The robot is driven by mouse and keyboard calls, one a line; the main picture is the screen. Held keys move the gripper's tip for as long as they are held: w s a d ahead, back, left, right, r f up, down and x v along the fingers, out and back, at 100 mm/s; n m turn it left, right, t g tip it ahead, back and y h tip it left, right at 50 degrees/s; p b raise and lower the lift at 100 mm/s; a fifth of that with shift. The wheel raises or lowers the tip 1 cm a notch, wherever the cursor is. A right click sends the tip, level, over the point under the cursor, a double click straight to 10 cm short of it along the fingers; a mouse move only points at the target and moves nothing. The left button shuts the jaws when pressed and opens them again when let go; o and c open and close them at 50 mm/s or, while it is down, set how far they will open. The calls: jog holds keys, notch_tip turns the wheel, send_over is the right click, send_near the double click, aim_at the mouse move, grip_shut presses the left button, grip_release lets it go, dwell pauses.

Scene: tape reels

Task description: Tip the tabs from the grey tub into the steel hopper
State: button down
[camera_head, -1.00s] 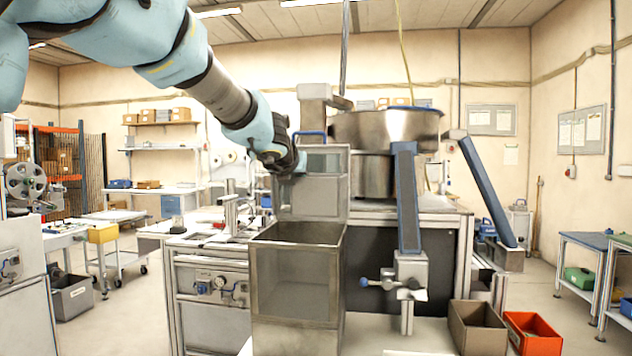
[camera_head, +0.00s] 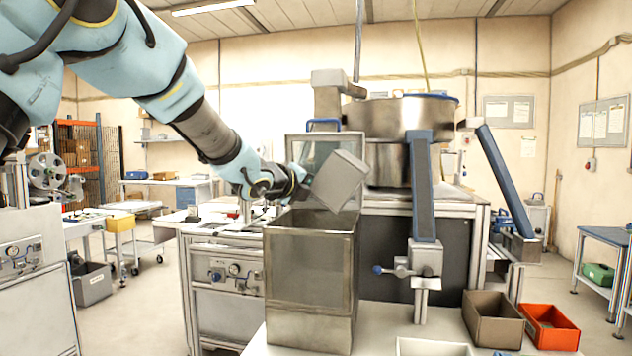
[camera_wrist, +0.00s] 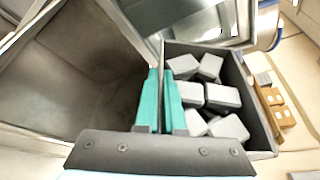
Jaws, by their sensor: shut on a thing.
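The grey tub (camera_head: 339,181) is tilted in the air just above the steel hopper (camera_head: 310,285). My gripper (camera_head: 297,184) is shut on the tub's wall. In the wrist view, my gripper's green fingers (camera_wrist: 160,104) pinch that wall, and several light grey tabs (camera_wrist: 217,97) lie inside the tub (camera_wrist: 262,125). The hopper (camera_wrist: 72,75) opens to the left of the fingers there, and the part of its inside that shows looks bare. No tabs are seen falling. The hopper's floor is partly hidden.
A clear guard panel with a blue handle (camera_head: 323,124) stands behind the hopper. A bowl feeder (camera_head: 400,135) and a sloping chute (camera_head: 422,190) stand to the right. A brown bin (camera_head: 492,322) and an orange bin (camera_head: 550,328) sit at the bench's right.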

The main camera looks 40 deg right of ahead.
jog(key=shift+f+n+h, duration=0.3)
jog(key=shift+n, duration=0.2)
jog(key=shift+f+b, duration=0.25)
jog(key=shift+b, duration=0.15)
jog(key=shift+f+n+h+b, duration=0.2)
jog(key=shift+n+h+b, duration=0.6)
jog(key=shift+n+b, duration=1.05)
jog(key=shift+f+n+h+b, duration=0.2)
jog(key=shift+n+h+b, duration=0.6)
jog(key=shift+n+b, duration=1)
